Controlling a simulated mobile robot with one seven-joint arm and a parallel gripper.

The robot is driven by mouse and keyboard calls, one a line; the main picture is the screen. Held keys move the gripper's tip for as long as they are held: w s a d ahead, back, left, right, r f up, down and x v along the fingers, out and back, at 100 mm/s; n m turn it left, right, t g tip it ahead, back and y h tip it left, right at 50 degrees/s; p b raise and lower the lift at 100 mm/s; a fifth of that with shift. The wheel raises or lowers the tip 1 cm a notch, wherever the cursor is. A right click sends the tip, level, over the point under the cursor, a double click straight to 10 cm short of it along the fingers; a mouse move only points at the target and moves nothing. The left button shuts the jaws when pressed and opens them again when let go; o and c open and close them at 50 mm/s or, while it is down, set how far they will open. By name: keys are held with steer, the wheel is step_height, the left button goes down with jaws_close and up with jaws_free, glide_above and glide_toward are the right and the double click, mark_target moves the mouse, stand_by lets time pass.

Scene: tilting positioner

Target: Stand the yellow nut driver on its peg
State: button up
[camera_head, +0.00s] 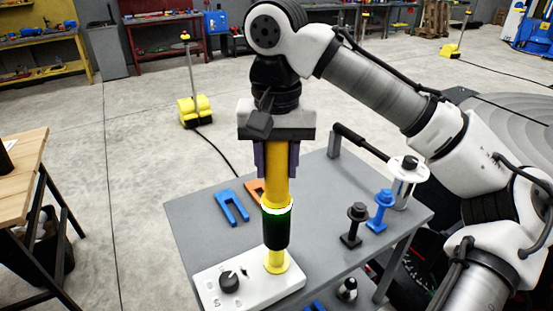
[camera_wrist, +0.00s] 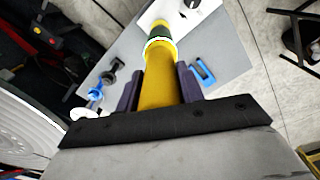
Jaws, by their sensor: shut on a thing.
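The yellow nut driver (camera_head: 277,188) hangs upright in my gripper (camera_head: 277,172), whose purple fingers are shut on its upper yellow part. It has a bright white ring and a dark lower section. It also shows in the wrist view (camera_wrist: 158,92) between the fingers (camera_wrist: 158,86). A yellow peg (camera_head: 277,264) with a round flange stands on a white panel (camera_head: 212,291) directly below. The driver's dark lower end lines up with the peg and overlaps it in the picture. I cannot tell whether they touch or a gap remains.
The white panel has a black knob (camera_head: 229,282). On the grey table (camera_head: 190,230) lie a blue fork-shaped piece (camera_head: 232,206) and an orange piece (camera_head: 254,188). A black peg (camera_head: 352,225), a blue peg (camera_head: 380,210) and a white stand with a black-handled lever (camera_head: 362,143) are at right.

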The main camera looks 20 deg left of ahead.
mark_target(276, 196)
steer(key=shift+f+b, duration=1)
steer(key=shift+f, duration=1.3)
steer(key=shift+f+b, duration=0.5)
steer(key=shift+f, duration=0.95)
steer(key=o, duration=1.7)
steer(key=shift+c, duration=0.2)
step_height(276, 196, up, 7)
steer(key=p, duration=0.7)
steer(key=shift+p, duration=0.35)
